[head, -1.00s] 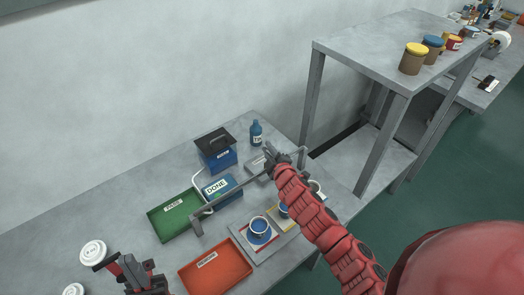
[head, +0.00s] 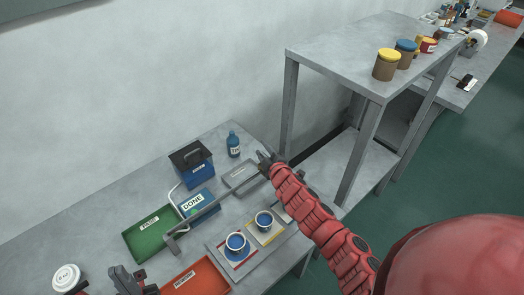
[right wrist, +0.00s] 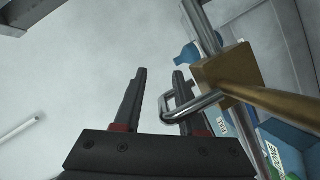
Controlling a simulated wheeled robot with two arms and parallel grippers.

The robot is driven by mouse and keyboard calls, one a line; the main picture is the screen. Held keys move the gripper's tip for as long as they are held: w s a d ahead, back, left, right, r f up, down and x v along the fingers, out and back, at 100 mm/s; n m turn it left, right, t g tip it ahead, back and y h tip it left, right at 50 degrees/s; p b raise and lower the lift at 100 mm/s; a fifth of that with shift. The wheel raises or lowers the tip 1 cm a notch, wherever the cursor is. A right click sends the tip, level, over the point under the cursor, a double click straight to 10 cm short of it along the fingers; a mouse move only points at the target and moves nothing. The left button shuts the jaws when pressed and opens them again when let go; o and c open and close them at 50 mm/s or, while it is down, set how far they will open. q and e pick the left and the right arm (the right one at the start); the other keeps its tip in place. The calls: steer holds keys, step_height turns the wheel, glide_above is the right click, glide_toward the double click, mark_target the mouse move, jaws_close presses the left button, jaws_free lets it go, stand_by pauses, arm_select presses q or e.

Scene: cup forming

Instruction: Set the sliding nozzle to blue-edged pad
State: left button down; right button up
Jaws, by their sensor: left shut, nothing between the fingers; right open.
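The nozzle's brass block (right wrist: 225,75) and its steel loop handle (right wrist: 185,108) show close up in the right wrist view. My right gripper (right wrist: 160,78) is open, with the loop beside its right finger; I cannot tell whether they touch. In the head view my right gripper (head: 264,160) is at the far end of the grey rail (head: 212,208). A red-edged pad (head: 222,256) and a yellow-edged pad (head: 274,237) each hold a blue-filled cup. My right arm hides the area beyond them; no blue edge shows. My left gripper (head: 124,280) is shut and empty at lower left.
A green tray (head: 140,247), a red tray (head: 205,281), a blue DONE box (head: 208,196), a blue box with black lid (head: 192,165) and a bottle (head: 233,145) crowd the bench. A raised grey shelf (head: 345,50) stands at the right.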

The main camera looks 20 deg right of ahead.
steer(key=shift+s, duration=0.1)
steer(key=b+v, duration=0.1)
steer(key=v, duration=1.6)
steer(key=shift+s, duration=0.15)
stand_by(0.4)
